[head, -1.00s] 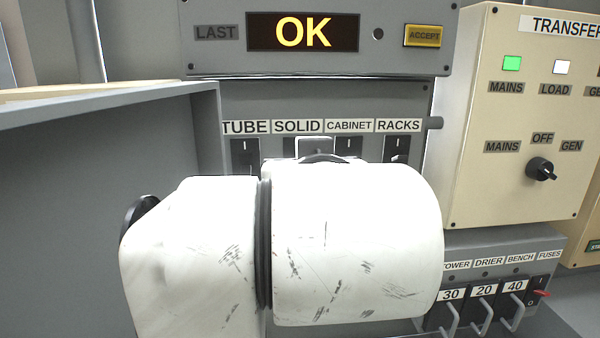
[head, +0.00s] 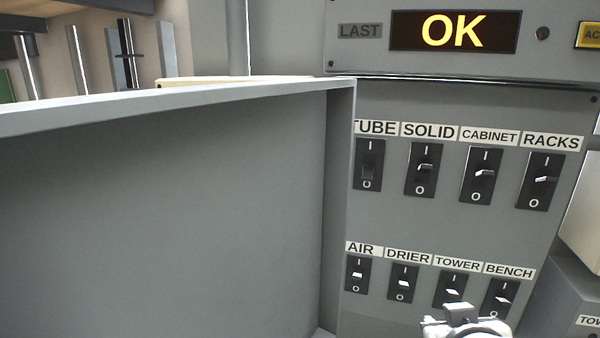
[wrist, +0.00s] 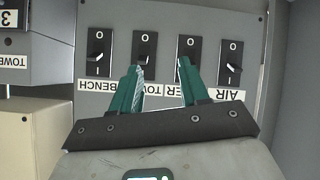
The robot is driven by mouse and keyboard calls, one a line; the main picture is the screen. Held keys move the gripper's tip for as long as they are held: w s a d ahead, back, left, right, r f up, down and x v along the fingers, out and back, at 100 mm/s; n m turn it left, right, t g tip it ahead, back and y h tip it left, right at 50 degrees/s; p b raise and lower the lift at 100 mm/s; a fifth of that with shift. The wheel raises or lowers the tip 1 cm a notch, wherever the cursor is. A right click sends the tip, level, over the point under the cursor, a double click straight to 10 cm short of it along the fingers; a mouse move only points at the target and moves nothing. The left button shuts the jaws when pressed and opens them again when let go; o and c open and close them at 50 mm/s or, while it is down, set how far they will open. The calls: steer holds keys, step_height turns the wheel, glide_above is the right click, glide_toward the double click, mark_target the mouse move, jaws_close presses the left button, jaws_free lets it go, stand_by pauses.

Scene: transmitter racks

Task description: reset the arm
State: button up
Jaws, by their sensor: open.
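My gripper (wrist: 160,66) shows in the wrist view with its two green fingers apart and nothing between them. That view is upside down. The fingertips are in front of the lower row of switches, over the DRIER and TOWER labels; I cannot tell whether they touch the panel. In the head view only a white piece of my arm shows at the bottom right, below the TOWER switch (head: 452,291) and BENCH switch (head: 500,298). My gripper is not seen there.
A switch panel (head: 440,225) carries TUBE, SOLID, CABINET and RACKS above AIR, DRIER, TOWER and BENCH. A display (head: 455,31) above reads OK. A grey open-fronted box wall (head: 180,210) juts out on the left. A beige cabinet (wrist: 35,140) stands beside the panel.

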steer(key=s+d+f+g+y, duration=0.1)
steer(key=s+d+f+g, duration=0.2)
steer(key=s+f, duration=0.5)
steer(key=s+d+f+g, duration=0.2)
steer(key=s+f, duration=0.2)
steer(key=f, duration=0.8)
steer(key=s+f+g+y, duration=0.1)
steer(key=s+f+g, duration=0.1)
steer(key=s+f, duration=0.3)
steer(key=s+f+g+y, duration=0.1)
steer(key=s+f+g, duration=0.1)
steer(key=s+f, duration=0.4)
steer(key=s, duration=0.5)
steer(key=shift+b, duration=0.4)
